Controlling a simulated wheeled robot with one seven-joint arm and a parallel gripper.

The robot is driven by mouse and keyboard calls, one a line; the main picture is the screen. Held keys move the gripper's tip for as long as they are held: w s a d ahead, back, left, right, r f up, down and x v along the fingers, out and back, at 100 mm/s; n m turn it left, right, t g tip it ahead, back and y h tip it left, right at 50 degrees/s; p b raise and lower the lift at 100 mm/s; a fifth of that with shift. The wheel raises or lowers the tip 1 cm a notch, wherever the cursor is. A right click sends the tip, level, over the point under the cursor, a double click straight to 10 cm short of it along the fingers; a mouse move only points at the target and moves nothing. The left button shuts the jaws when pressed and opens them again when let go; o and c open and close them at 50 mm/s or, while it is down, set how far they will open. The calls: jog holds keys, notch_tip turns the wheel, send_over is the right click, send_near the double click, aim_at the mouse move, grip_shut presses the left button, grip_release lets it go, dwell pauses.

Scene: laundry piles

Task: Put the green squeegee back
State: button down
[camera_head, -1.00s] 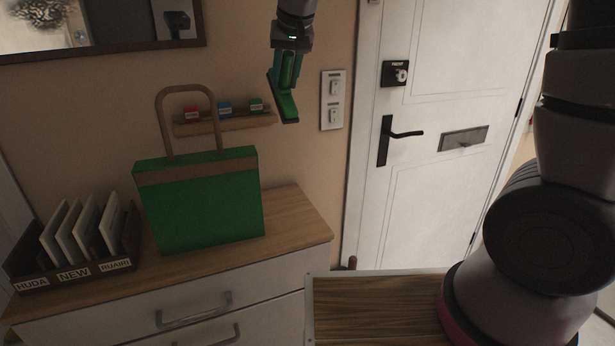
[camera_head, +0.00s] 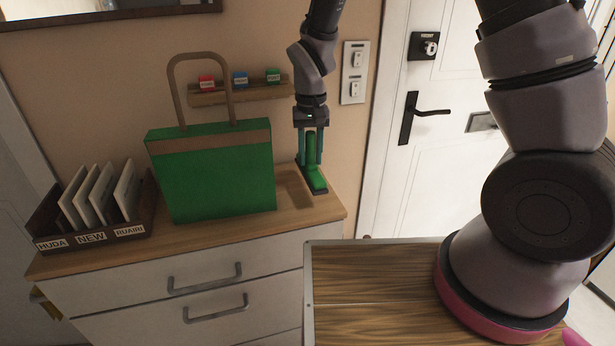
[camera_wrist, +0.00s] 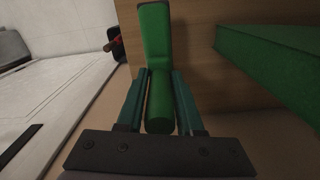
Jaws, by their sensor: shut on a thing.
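The green squeegee (camera_head: 313,170) is in my gripper (camera_head: 311,158), whose fingers are shut on its handle. It hangs with its wider end down, just right of the green bag, low over the right end of the wooden dresser top. I cannot tell whether it touches the top. In the wrist view the squeegee (camera_wrist: 158,50) runs away from between the fingers (camera_wrist: 160,100) towards the wooden surface. A shallow rectangular outline, or shadow, shows on the top (camera_head: 291,187) beside it.
The green bag (camera_head: 220,180) stands close on the left. A dark box (camera_head: 132,229) of upright cards is further left. A wall rack (camera_head: 212,98) holds small red, blue and green blocks. A switch plate (camera_head: 353,72) and the white door (camera_head: 450,150) are to the right.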

aim_at(310, 166)
jog(key=shift+f, duration=2.6)
jog(key=c, duration=0.5)
grip_release()
jog(key=shift+c, duration=0.2)
